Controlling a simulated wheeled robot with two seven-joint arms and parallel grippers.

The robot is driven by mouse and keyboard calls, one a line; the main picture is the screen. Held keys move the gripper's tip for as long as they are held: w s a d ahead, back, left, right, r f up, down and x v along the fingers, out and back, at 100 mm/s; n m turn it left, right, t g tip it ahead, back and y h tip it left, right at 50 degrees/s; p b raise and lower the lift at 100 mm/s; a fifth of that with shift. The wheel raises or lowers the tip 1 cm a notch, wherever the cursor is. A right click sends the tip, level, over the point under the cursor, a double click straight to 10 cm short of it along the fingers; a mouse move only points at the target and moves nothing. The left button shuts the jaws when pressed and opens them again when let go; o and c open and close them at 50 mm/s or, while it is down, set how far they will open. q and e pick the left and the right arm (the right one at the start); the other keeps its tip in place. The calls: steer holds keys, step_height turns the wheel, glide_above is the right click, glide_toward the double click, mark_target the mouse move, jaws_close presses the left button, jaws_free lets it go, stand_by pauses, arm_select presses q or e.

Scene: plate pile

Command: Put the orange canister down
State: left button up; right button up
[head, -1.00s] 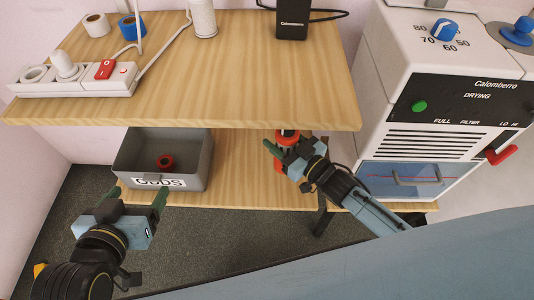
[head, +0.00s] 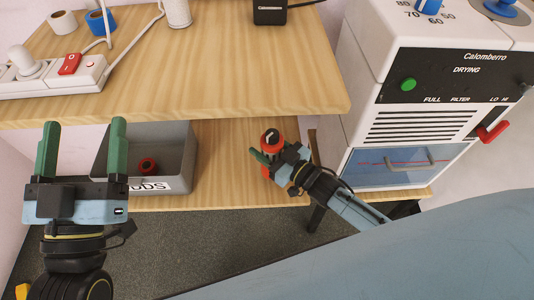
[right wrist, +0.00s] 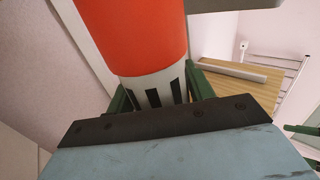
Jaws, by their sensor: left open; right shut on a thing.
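The orange canister (head: 271,141) is at the front of the lower wooden shelf in the head view, with a dark piece on its top. It fills the top of the right wrist view (right wrist: 135,35), orange above a pale band with dark stripes. My right gripper (head: 265,160) is shut around it. Whether its base touches the shelf is hidden. My left gripper (head: 82,140) is open and empty, its green fingers pointing up in front of the grey bin.
The lower shelf (head: 225,155) has bare wood between the grey bin (head: 180,165), which holds a red ring-shaped object (head: 147,166), and the canister. The upper shelf (head: 220,70) overhangs behind. A white drying machine (head: 425,130) stands to the right.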

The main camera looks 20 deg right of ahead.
step_height(320, 180, down, 2)
steer(key=shift+f+b, duration=0.25)
steer(key=shift+b, duration=0.55)
arm_select(q)
steer(key=shift+s+a+r+t+h, duration=0.1)
steer(key=shift+s+r+t+h, duration=0.15)
steer(key=shift+s+r+t, duration=0.4)
steer(key=shift+s+a+r+t+h, duration=0.1)
steer(key=shift+s+r+t+h, duration=0.2)
steer(key=shift+r+t, duration=0.55)
arm_select(e)
steer(key=shift+f, duration=0.2)
arm_select(q)
steer(key=shift+f, duration=0.15)
arm_select(e)
steer(key=shift+f, duration=0.15)
steer(key=o, duration=1.4)
steer(key=shift+c, duration=0.2)
arm_select(q)
steer(key=shift+s, duration=0.1)
